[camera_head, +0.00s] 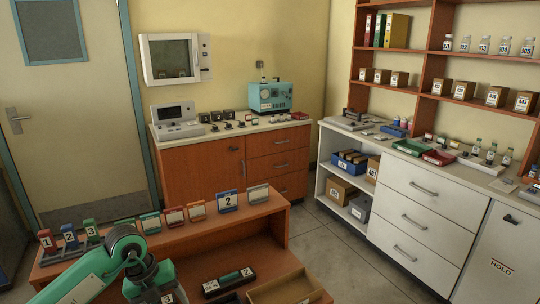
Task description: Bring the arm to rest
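Numbered stands, including a blue one (228,201), line the desk's raised shelf. An open wooden tray (288,290) lies below. A wall-mounted incubator-like box (172,58) hangs above a wooden cabinet (204,168). White drawers (425,188) stand right. Floor between is clear.

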